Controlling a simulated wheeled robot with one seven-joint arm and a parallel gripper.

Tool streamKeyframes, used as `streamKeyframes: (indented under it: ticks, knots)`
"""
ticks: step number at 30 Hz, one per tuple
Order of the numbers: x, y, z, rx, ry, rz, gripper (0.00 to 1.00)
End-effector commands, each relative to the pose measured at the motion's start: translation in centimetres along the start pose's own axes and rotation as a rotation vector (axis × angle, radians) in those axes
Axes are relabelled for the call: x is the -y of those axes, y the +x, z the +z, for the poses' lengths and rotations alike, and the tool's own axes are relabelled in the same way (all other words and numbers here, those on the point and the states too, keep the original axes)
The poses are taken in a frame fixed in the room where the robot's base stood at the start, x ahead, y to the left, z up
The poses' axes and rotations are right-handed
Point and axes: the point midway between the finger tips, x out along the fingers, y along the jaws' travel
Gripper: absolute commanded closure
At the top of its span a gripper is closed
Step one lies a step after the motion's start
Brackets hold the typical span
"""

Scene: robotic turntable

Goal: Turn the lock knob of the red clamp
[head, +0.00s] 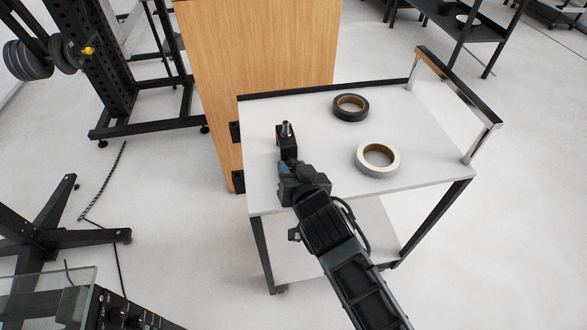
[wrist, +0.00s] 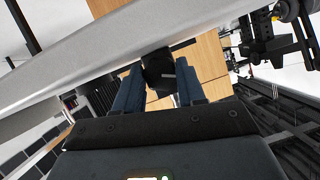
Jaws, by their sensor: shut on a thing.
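The clamp (head: 288,146) stands at the left edge of the white cart top in the head view. It looks mostly dark, with a small reddish patch and a silver pin sticking up. My gripper (head: 291,170) comes to it from the front edge side and hides its lower part. In the wrist view, a dark round knob (wrist: 158,66) sits between the two blue fingers of my gripper (wrist: 159,86). The fingers are shut on this knob, one on each side. How far the knob is turned cannot be told.
A wooden panel (head: 255,50) stands behind. The cart's front right is clear.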

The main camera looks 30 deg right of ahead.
Motion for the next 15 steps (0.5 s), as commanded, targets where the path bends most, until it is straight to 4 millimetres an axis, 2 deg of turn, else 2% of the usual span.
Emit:
streamKeyframes:
  ticks: [3, 8, 15]
  knots:
    - [0.00, -0.01, -0.01, 0.000, 0.000, 0.000, 0.91]
    - [0.06, 0.05, 0.13, 0.001, -0.039, 0.014, 0.91]
    - [0.22, 0.08, 0.17, 0.000, -0.210, 0.084, 0.91]
